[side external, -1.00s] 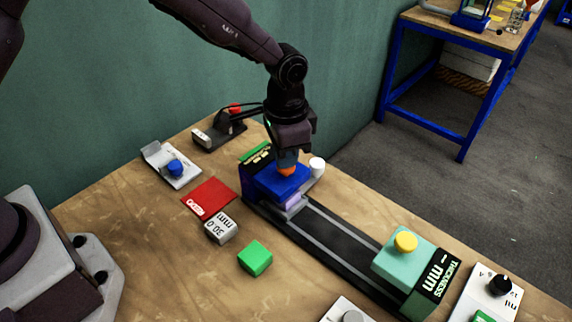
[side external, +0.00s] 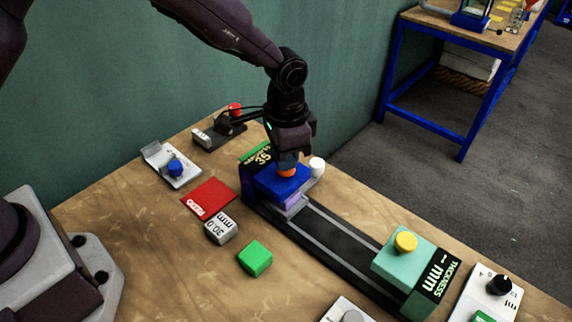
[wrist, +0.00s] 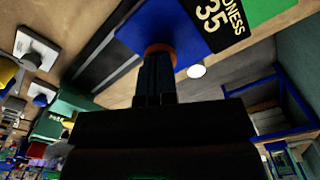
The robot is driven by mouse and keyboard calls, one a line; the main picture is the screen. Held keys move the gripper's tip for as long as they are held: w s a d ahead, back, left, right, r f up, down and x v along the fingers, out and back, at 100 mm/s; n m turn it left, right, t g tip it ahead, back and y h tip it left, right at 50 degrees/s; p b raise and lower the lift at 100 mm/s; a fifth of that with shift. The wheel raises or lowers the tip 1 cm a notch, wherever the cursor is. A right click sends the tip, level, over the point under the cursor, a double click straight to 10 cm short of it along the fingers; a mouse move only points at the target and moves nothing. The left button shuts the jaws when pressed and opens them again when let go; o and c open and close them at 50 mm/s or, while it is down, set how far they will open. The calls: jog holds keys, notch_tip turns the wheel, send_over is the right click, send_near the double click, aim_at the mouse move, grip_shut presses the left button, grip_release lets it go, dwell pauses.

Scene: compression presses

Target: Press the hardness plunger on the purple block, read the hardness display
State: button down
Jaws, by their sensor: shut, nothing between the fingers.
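The blue hardness press (side external: 270,182) stands at the far end of a dark rail. The purple block (side external: 291,201) sits under its head, mostly hidden by it. The orange plunger (side external: 287,173) is on top of the press. My gripper (side external: 288,163) is shut and points down, its fingertips at the top of the plunger, seemingly touching it. In the wrist view, the shut fingers (wrist: 158,60) meet the orange plunger (wrist: 159,48). The hardness display (side external: 263,156) reads 35, and the same number is clear in the wrist view (wrist: 208,14).
A thickness press (side external: 404,262) with a yellow knob is at the rail's near end. A green block (side external: 255,258), a grey 30.0 mm block (side external: 220,228) and a red pad (side external: 208,198) lie left of the rail. A white cylinder (side external: 317,166) stands right beside the press.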

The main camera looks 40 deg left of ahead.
jog(key=shift+r, duration=3.5)
jog(key=shift+s+f, duration=0.2)
jog(key=s+a+r+n+t, duration=0.2)
jog(key=s+a+r, duration=0.5)
jog(key=s, duration=0.4)
jog(key=s+a+r+n+t, duration=0.3)
jog(key=s+a+r, duration=0.5)
jog(key=s, duration=0.4)
jog(key=shift+a+r+n+t, duration=0.3)
jog(key=shift+r+n, duration=0.2)
jog(key=shift+r, duration=0.2)
